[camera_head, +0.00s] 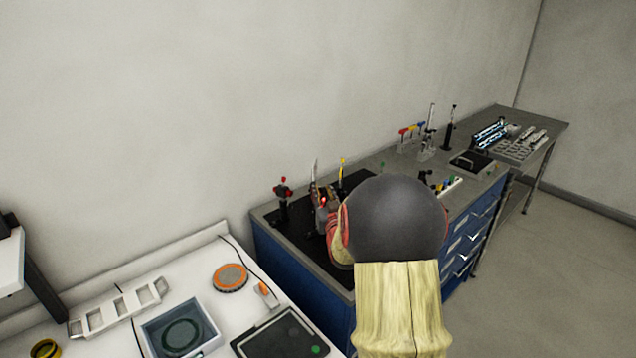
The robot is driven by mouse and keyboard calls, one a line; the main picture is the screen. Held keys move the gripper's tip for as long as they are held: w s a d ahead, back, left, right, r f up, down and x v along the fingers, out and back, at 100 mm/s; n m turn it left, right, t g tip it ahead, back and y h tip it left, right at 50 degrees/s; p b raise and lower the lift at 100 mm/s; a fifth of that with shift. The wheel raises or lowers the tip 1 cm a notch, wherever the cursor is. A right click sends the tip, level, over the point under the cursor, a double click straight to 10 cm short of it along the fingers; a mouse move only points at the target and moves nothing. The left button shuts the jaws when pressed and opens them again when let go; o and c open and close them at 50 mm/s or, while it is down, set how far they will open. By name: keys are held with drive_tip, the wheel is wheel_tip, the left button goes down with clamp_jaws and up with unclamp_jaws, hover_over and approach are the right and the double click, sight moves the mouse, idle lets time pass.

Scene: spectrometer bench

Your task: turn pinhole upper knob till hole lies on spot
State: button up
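Small optical mounts stand on a black board (300,237) on the blue bench, left of my arm's dark rounded joint. A dark post with red knobs (282,198) stands at the board's left. A post with a yellow top (342,170) stands farther back. I cannot tell which mount is the pinhole, and neither its upper knob, the hole nor the spot can be made out. My gripper (323,205) seems to be among the mounts near the board's middle, mostly hidden by my arm. I cannot see whether its fingers are open or touch a knob.
A white table at the front left holds an orange-rimmed disc (230,278), a grey-blue tray (149,332) and a dark flat device (252,345). More tools stand along the bench (385,163) toward the right. A grey side table (553,129) with metal parts is beyond. The floor at right is clear.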

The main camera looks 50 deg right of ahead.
drive_tip(key=x, duration=0.6)
drive_tip(key=shift+b, duration=0.4)
drive_tip(key=shift+w, duration=0.1)
drive_tip(key=shift+c, duration=1.1)
drive_tip(key=c, duration=0.4)
clamp_jaws()
